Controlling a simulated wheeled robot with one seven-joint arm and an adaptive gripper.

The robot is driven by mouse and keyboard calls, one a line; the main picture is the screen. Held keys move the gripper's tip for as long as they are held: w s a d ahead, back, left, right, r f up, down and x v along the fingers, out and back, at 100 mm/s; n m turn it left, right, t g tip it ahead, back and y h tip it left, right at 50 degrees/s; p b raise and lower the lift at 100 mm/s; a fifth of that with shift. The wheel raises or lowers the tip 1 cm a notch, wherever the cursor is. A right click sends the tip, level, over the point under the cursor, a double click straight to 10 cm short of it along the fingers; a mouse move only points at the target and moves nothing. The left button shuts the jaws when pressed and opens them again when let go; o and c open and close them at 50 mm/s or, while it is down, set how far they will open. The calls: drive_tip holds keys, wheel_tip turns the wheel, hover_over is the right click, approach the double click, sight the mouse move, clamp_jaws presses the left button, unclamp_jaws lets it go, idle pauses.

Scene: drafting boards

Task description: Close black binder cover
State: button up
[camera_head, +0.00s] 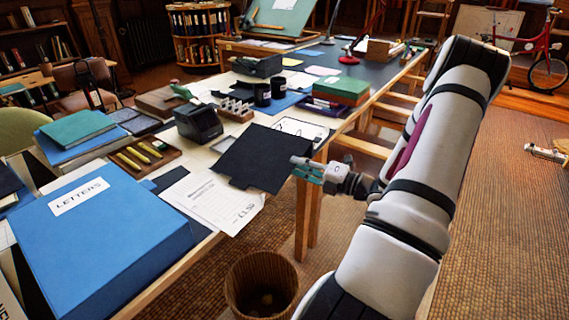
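The black binder cover (262,158) shows as a flat dark panel near the table's right edge, left of my gripper. I cannot tell whether it lies flat or is slightly raised. A printed white sheet (214,202) lies at its lower left, and a sheet with dark drawings (300,129) lies just behind it. My gripper (303,168) is at the panel's right edge, its fingers pointing left. Whether it touches the panel is unclear. The fingers are small and seen from the side, so their opening does not show.
A large blue LETTERS box (105,235) fills the near left of the table. A pen tray (142,155), a black device (199,122) and black cups (262,94) stand behind. Green and red books (341,90) lie farther back. A wicker basket (261,288) stands on the floor below.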

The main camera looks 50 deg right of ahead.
sight(285, 160)
drive_tip(key=shift+w+a+b, duration=0.2)
drive_tip(key=shift+w+a, duration=0.05)
drive_tip(key=shift+w, duration=1)
drive_tip(key=shift+w+a+b, duration=0.2)
drive_tip(key=shift+w, duration=1.05)
clamp_jaws()
